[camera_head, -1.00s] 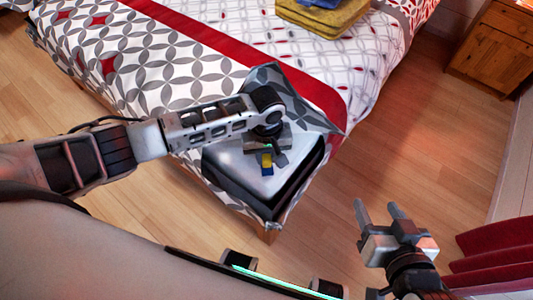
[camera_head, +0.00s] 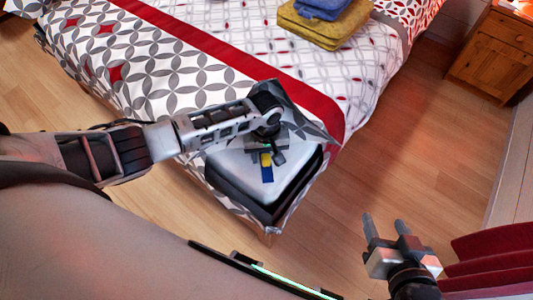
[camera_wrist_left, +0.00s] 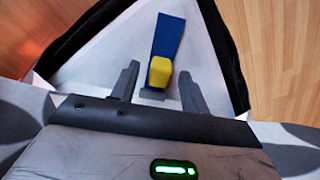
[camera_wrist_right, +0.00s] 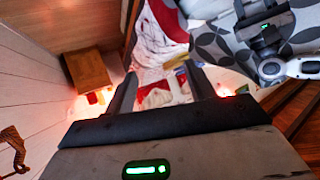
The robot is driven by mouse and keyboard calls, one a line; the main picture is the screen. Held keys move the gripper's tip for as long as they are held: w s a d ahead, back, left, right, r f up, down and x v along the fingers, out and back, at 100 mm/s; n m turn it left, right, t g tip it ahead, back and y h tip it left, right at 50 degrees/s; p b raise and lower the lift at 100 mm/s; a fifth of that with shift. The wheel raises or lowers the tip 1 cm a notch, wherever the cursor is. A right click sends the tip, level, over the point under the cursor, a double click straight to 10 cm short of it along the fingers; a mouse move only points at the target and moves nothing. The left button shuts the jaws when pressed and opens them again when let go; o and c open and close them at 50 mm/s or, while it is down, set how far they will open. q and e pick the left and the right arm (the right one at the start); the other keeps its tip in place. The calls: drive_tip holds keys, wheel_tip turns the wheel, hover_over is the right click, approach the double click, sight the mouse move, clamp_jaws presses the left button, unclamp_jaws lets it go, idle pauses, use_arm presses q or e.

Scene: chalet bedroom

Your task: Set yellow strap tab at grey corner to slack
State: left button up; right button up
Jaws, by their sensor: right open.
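The bare light-grey mattress corner (camera_head: 232,170) with dark sides shows at the near end of the bed, its cover folded back. A yellow tab (camera_wrist_left: 160,72) sits on a blue strap (camera_wrist_left: 167,36) that lies on this corner. My left gripper (camera_head: 267,153) is over the corner, with its fingers apart on either side of the tab. In the left wrist view gaps show between tab and fingers. The near end of the strap is partly hidden by the tab. My right gripper (camera_head: 385,224) is open and empty above the floor, right of the bed.
The patterned bed cover (camera_head: 200,65) fills the upper middle. Folded yellow towels (camera_head: 325,28) with a blue one on top (camera_head: 322,6) lie on it. A wooden nightstand (camera_head: 490,50) stands at the upper right. Dark red fabric (camera_head: 495,255) hangs at the lower right. Wooden floor is clear between them.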

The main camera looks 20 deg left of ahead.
sight(266, 156)
drive_tip(key=shift+r, duration=0.1)
use_arm(q)
drive_tip(key=shift+r, duration=0.3)
wheel_tip(266, 156, up, 3)
drive_tip(key=shift+f+p, duration=0.15)
drive_tip(key=shift+p, duration=0.45)
drive_tip(key=s+d+r+p, duration=0.4)
drive_tip(key=s+r, duration=0.5)
drive_tip(key=s, duration=0.4)
drive_tip(key=shift+d+r, duration=0.4)
drive_tip(key=shift+d, duration=0.1)
use_arm(e)
drive_tip(key=shift+s+d+r+n+g+h, duration=0.2)
drive_tip(key=shift+d+r+n+g+h, duration=0.15)
drive_tip(key=shift+r, duration=0.4)
